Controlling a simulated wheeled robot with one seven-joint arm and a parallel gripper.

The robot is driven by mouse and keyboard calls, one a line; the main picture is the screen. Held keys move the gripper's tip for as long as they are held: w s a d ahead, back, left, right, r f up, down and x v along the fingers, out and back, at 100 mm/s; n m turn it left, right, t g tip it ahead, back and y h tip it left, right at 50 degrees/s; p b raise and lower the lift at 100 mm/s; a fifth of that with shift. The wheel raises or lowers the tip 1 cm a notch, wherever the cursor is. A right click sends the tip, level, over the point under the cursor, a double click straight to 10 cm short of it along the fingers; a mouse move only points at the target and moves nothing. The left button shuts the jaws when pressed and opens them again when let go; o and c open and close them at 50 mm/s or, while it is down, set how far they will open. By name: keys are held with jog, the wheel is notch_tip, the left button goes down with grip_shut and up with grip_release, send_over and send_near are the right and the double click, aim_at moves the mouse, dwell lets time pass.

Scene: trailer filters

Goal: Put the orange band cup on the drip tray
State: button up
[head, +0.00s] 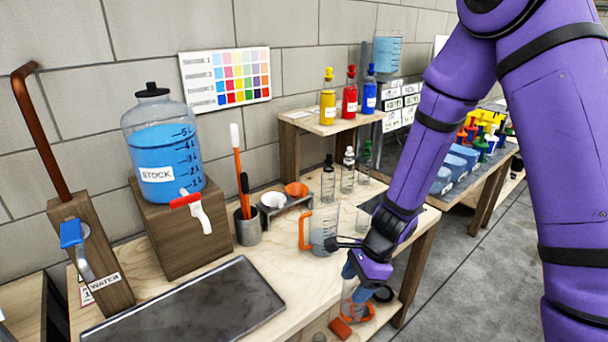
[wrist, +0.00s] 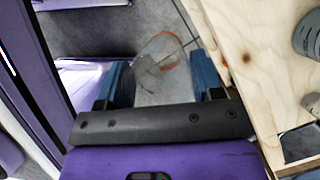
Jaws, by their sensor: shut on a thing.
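My gripper (head: 352,276) is at the front edge of the wooden bench, beside and slightly below its top. It is shut on a clear cup with an orange band, the orange band cup (wrist: 160,68), which shows between the blue fingers in the wrist view. In the head view the cup is partly hidden and hard to make out against the things below. The drip tray (head: 185,308), flat, dark and empty, lies on the bench at the lower left, well to the left of my gripper.
An orange-handled jug (head: 317,230) stands on the bench just behind my gripper. A tool pot (head: 248,228), a small rack (head: 286,203) and several bottles stand farther back. The blue stock jar (head: 165,150) on its block and the water post (head: 92,258) flank the tray's back side.

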jog(key=shift+w+f+n, duration=0.1)
jog(key=shift+w+n, duration=0.2)
jog(key=w+d+f+n+g+h, duration=0.1)
jog(key=w+d+f+n+h, duration=0.1)
jog(key=w+d+n, duration=0.5)
jog(key=w+d+f+n+g+h, duration=0.2)
jog(key=w+d+n, duration=0.5)
jog(key=d+n, duration=0.1)
jog(key=shift+f+n+g+h, duration=0.3)
jog(key=shift+f, duration=0.1)
jog(key=shift+d, duration=0.1)
